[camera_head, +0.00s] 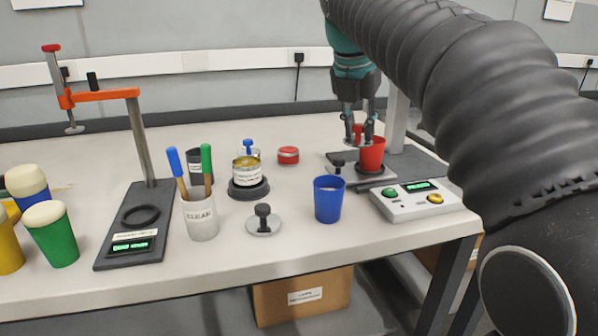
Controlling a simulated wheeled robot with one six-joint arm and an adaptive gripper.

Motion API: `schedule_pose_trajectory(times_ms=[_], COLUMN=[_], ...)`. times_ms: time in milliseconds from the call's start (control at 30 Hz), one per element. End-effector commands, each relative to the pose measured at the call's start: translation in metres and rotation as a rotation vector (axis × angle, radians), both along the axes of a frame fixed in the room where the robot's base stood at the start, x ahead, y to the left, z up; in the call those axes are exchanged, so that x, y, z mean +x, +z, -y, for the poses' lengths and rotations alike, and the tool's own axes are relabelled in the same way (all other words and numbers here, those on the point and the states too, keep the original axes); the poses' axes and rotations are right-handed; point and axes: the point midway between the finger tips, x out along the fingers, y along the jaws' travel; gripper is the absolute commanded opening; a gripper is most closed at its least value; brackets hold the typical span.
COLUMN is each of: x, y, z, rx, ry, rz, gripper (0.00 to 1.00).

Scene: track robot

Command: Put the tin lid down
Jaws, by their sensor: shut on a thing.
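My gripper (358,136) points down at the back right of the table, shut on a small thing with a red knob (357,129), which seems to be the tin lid. The fingers hide most of it, and its disc is hard to make out. It is beside or just above a red cup (372,154); I cannot tell whether they touch. An open tin (247,176) with a white label and yellowish contents stands on a round black base at the middle of the table.
A silver disc with a black knob (263,222) lies in front of the tin. A blue cup (328,202) and a button box (417,200) stand nearer the right edge. A pen cup (200,218), clamp stand and several cups fill the left. Bare tabletop (310,243) shows along the front.

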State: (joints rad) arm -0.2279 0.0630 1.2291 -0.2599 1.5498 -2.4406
Motion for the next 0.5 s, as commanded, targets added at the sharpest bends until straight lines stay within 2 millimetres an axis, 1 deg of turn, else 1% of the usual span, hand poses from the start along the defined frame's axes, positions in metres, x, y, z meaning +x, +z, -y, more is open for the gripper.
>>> schedule_pose_trajectory(times_ms=[167, 500], x=[0.006, 0.022], y=[-0.016, -0.056], z=[-0.024, -0.089], rx=[-0.001, -0.001], ry=[0.006, 0.005], rz=[-0.003, -0.003], gripper=[0.01, 0.01])
